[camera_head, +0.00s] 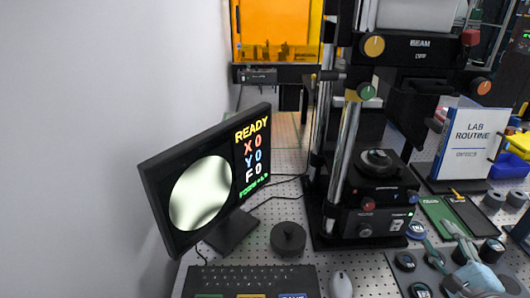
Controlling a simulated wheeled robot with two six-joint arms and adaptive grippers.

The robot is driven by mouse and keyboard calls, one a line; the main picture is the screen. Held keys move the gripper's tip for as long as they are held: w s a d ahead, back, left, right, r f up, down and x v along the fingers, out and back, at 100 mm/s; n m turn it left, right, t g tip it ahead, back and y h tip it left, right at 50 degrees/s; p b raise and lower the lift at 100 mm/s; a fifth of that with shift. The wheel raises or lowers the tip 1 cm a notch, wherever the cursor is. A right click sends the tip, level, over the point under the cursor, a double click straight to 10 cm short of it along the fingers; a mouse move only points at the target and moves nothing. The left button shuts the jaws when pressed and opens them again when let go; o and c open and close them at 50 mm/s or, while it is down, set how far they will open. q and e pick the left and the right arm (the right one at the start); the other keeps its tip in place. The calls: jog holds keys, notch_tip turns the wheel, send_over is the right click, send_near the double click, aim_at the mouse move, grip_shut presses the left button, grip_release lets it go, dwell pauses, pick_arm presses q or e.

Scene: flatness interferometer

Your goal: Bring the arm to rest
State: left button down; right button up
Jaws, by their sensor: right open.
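My right gripper (441,241) is at the lower right of the head view, its pale body entering from the bottom edge and its two teal fingertips spread apart. It is open, and I see nothing between the fingers. It is over the right part of the perforated bench (370,275), near several dark round pieces. I cannot tell how high above them it is. My left gripper is out of view.
The black interferometer (370,190) stands left of my gripper. A monitor (207,180) reading READY, a keyboard (250,282), a mouse (340,284) and a dark round knobbed piece (288,239) are further left. A LAB ROUTINE sign (470,143) stands behind the gripper, beside coloured bins.

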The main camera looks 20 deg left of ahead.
jog(key=s+a+f+n+g+h, duration=0.1)
jog(key=s+a+f+n+g, duration=0.15)
jog(key=s+f+n, duration=0.45)
jog(key=s+a+f+n+g+h, duration=0.1)
jog(key=s+a+f+n+g, duration=0.1)
jog(key=s+f+n+g, duration=0.45)
jog(key=s+d+f+n+g+h, duration=0.2)
jog(key=s+d+f+n+h, duration=0.1)
jog(key=s, duration=0.7)
jog(key=s+d+f+n+g+h, duration=0.2)
jog(key=s+d+f+n, duration=0.15)
jog(key=s, duration=0.65)
jog(key=s+d+f+g+b, duration=0.1)
jog(key=s+f, duration=0.1)
jog(key=f, duration=0.9)
jog(key=s+d+f, duration=0.1)
jog(key=f, duration=1)
jog(key=s+f+g+b, duration=0.1)
jog(key=s+f, duration=1.1)
jog(key=s, duration=0.2)
jog(key=shift+d+f+h, duration=0.3)
jog(key=shift+d, duration=0.15)
